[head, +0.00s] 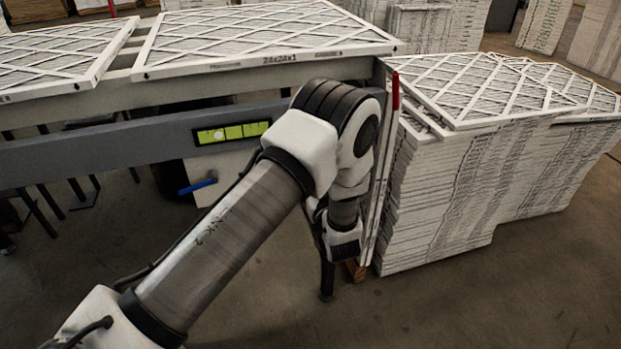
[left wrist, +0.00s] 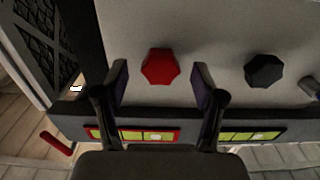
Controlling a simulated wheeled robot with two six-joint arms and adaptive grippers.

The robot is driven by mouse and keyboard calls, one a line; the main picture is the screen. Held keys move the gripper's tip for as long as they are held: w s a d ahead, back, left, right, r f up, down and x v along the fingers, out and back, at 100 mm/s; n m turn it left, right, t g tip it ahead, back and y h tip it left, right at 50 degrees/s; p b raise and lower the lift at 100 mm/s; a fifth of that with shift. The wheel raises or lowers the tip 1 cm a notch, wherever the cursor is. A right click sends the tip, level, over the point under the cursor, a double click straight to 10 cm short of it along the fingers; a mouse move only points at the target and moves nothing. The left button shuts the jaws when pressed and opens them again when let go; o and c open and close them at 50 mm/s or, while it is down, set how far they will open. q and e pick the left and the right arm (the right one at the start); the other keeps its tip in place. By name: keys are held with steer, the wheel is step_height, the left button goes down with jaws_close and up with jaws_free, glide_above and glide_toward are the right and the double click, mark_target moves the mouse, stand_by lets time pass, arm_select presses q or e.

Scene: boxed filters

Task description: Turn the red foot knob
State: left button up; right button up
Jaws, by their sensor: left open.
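The red foot knob (left wrist: 161,67) is faceted and sits on a pale grey panel (left wrist: 210,25) in the left wrist view. My left gripper (left wrist: 161,80) is open, with one finger on each side of the red knob and gaps showing on both sides. I cannot tell how far the fingertips are from the panel. In the head view my left arm reaches from the lower left, and its gripper (head: 335,245) hangs low beside the table's end. The red knob is hidden there. My right gripper is not in view.
A black knob (left wrist: 264,71) is right of the red one. A grey beam (head: 90,138) with a yellow-green strip (head: 232,133) runs along the table. A blue handle (head: 198,186) sticks out below it. Stacked filters (head: 450,190) stand close right of the gripper. Open floor (head: 400,315) lies in front.

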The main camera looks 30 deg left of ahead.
arm_select(q)
steer(key=shift+x, duration=0.8)
steer(key=c, duration=1.1)
steer(key=shift+c, duration=0.2)
steer(key=shift+r+m, duration=0.1)
steer(key=shift+m, duration=0.2)
steer(key=shift+m+p, duration=3.95)
steer(key=shift+m, duration=8.15)
